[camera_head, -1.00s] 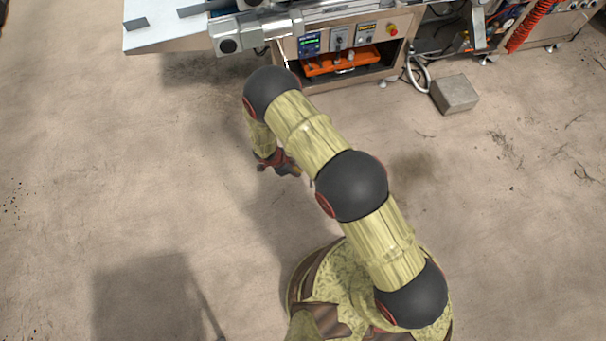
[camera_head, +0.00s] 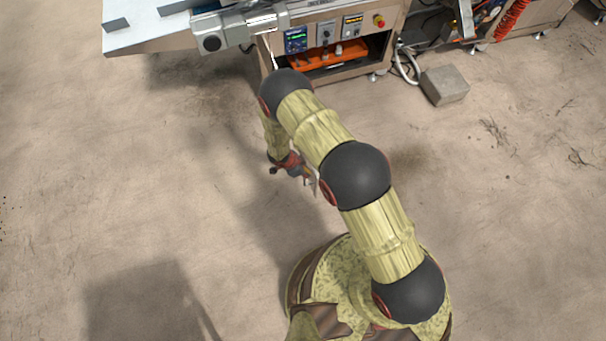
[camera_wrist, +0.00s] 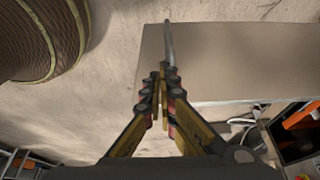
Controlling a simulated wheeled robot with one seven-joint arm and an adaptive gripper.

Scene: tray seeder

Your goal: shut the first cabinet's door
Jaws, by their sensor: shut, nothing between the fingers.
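The first cabinet (camera_head: 330,73) is under the machine's control panel, its front open and an orange case (camera_head: 318,57) inside. Its door shows in the wrist view as a broad grey-beige panel (camera_wrist: 240,60), swung out, with a grey bar handle (camera_wrist: 168,45) near its left edge. In the head view only a thin light edge (camera_head: 272,52) of the door shows clearly; my arm hides most of it. My gripper (camera_head: 307,180) hangs low below my arm. In the wrist view its fingers (camera_wrist: 160,76) are together and empty, at the handle's lower end; I cannot tell if they touch.
A grey block (camera_head: 444,86) lies on the floor right of the cabinet, near a pale looped hose (camera_head: 405,66). The machine's white table (camera_head: 150,32) juts out at upper left.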

